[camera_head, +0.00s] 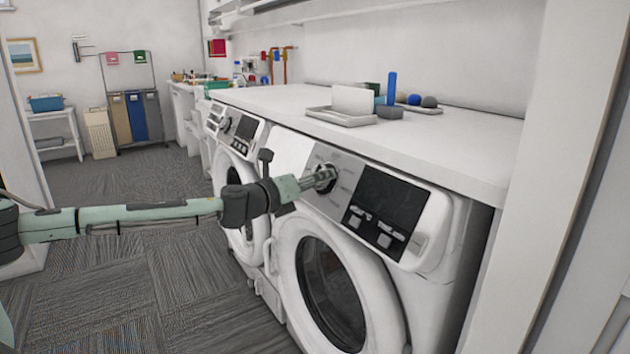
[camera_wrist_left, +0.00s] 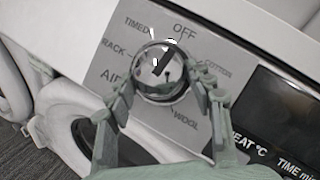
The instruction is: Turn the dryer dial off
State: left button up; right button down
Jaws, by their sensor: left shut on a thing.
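The dryer dial (camera_wrist_left: 163,70) is a round, shiny knob with a dark bar across its face. In the left wrist view the bar slants up and to the right, its upper end toward the printed OFF label (camera_wrist_left: 185,29). My left gripper (camera_wrist_left: 157,80) is shut on the dial, one finger on each side. In the head view the left gripper (camera_head: 314,181) reaches the dial (camera_head: 326,179) on the front panel of the nearer white machine (camera_head: 430,208). The fingers partly hide the dial there. My right gripper is not in view.
A dark display panel (camera_head: 385,207) sits right of the dial. A round door (camera_head: 335,290) is below it. A second machine (camera_head: 238,165) stands to the left. The white counter (camera_head: 450,140) above bears a tray (camera_head: 342,117) and small items. The carpet (camera_head: 150,280) is clear.

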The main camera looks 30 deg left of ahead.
pick_arm(q)
jog(key=shift+d+n, duration=0.25)
jog(key=shift+n, duration=0.35)
jog(key=shift+f+y, duration=0.15)
jog(key=shift+y, duration=0.15)
jog(key=o, duration=0.8)
jog(key=shift+s, duration=0.1)
jog(key=shift+c, duration=0.2)
jog(key=o, duration=0.4)
jog(key=shift+a, duration=0.15)
jog(key=s+r, duration=0.2)
jog(key=s, duration=1)
jog(key=shift+w+r, duration=0.1)
jog(key=shift+w, duration=0.05)
jog(key=w, duration=0.4)
jog(key=w+f, duration=0.1)
jog(key=w, duration=0.7)
jog(key=shift+f, duration=0.4)
jog(key=shift+s, duration=0.15)
